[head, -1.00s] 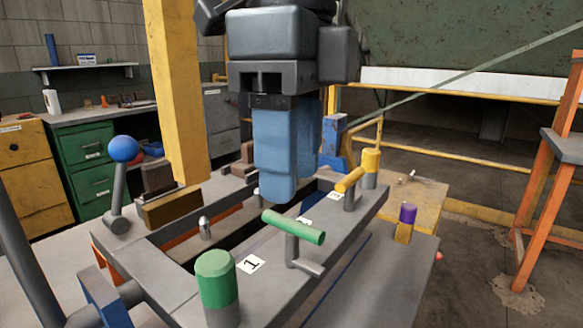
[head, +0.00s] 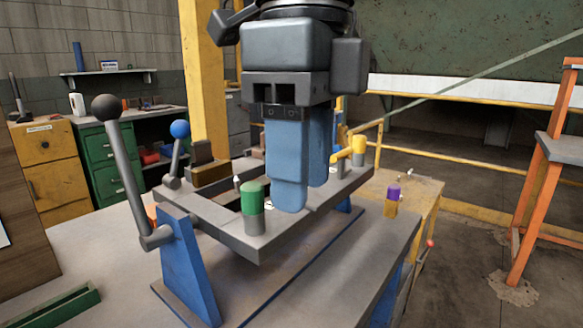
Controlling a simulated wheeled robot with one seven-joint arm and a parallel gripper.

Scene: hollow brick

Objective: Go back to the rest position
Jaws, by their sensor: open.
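My gripper (head: 305,192) hangs pointing down in the middle of the head view, with two blue fingers under a dark grey body. The fingers are apart, one partly behind the other, and nothing shows between them. I cannot tell the height of the fingertips above the frame. A green-topped post (head: 252,205) stands just left of the fingers. A yellow-topped post (head: 358,150) stands to their right.
A black-knobbed lever (head: 106,108) and a blue-knobbed lever (head: 180,130) rise at the left. A blue support (head: 187,265) holds the frame over the table (head: 110,245). A yellow pillar (head: 205,80) stands behind. A green tray (head: 60,305) lies front left. Floor shows at right.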

